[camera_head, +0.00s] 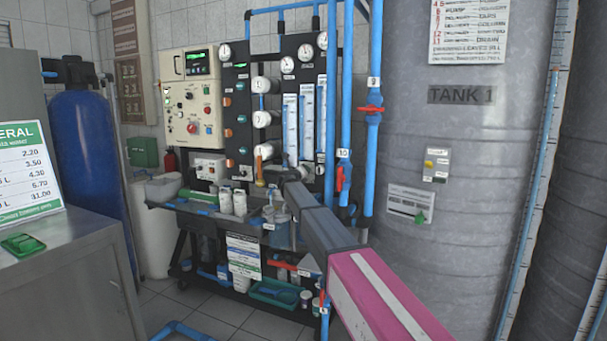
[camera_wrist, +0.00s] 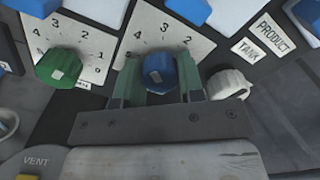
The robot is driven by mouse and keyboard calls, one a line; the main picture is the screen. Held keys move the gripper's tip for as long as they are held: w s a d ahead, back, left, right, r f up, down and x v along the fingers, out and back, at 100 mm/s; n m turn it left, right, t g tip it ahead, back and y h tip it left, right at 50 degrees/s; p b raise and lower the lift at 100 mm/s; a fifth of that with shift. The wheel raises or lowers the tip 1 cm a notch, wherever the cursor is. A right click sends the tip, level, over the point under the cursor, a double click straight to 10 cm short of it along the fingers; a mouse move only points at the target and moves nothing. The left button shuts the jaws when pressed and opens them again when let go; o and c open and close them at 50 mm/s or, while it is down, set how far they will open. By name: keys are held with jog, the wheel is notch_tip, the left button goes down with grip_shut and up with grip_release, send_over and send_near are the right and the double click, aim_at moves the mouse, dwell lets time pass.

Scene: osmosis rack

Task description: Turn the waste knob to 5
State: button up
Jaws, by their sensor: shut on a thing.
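In the wrist view my gripper (camera_wrist: 159,76) has its two green fingers on either side of a blue knob (camera_wrist: 158,67), shut on it. The knob sits at the lower part of a white dial plate (camera_wrist: 178,22), where 2, 3 and 4 can be read; the other numbers are hidden or cut off. A small pale mark shows on the knob face. No label reading waste is legible, so I cannot tell its name from the picture. In the head view my arm reaches to the lower part of the rack panel (camera_head: 247,110), and the fingers and knob are not clear.
In the wrist view a green knob (camera_wrist: 58,68) on its own dial plate is left of my gripper. A white knob (camera_wrist: 229,83) is close on the right, below the product tank labels (camera_wrist: 265,38). Blue pipes (camera_head: 346,100) with red valves stand beside my arm.

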jog(key=n, duration=1.2)
jog(key=shift+f, duration=0.1)
dwell(0.6)
jog(key=o, duration=0.9)
jog(key=v, duration=1.1)
